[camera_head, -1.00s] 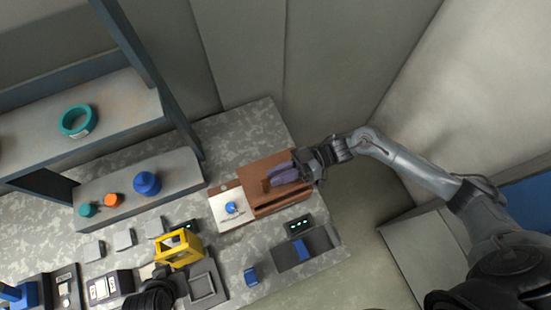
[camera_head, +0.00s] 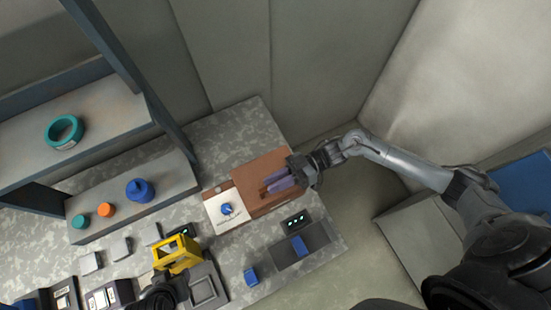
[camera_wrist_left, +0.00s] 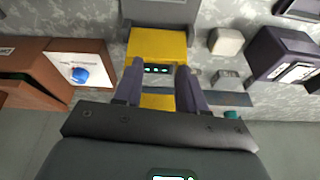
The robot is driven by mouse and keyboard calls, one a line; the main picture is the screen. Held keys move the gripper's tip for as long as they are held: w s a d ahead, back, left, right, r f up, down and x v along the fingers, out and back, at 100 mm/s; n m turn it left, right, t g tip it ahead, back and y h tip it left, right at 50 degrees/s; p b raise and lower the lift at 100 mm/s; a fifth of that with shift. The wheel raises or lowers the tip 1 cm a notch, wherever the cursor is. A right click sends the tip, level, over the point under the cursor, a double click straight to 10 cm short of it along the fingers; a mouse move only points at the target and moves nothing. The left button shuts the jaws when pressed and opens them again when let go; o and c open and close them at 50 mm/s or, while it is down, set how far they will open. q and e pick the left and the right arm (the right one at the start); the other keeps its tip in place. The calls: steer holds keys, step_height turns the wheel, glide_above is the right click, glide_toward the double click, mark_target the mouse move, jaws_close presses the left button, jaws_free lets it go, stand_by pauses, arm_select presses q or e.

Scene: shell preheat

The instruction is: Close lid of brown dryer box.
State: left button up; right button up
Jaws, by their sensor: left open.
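The brown dryer box (camera_head: 254,166) stands near the right end of the counter. Its white panel with a blue knob (camera_head: 226,209) is at its left. My right gripper (camera_head: 274,187) lies over the brown top with its purple fingers. I cannot tell whether they touch it or how far apart they are. In the left wrist view, the box (camera_wrist_left: 30,57) shows at the left edge with a dark gap in its side, so its lid looks not flush. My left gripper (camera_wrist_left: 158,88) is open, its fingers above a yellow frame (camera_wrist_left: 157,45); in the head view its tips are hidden.
The yellow frame (camera_head: 177,254) stands left of the box. A grey tray with a blue block (camera_head: 299,246) and a loose blue piece (camera_head: 251,277) lie in front.

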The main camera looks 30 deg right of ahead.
steer(key=o, duration=0.3)
steer(key=shift+s, duration=0.25)
steer(key=shift+o, duration=0.2)
steer(key=shift+w, duration=0.1)
steer(key=d+b, duration=0.1)
steer(key=d, duration=0.9)
steer(key=shift+s+d+b, duration=0.3)
steer(key=shift+d+b, duration=0.05)
steer(key=shift+d, duration=0.05)
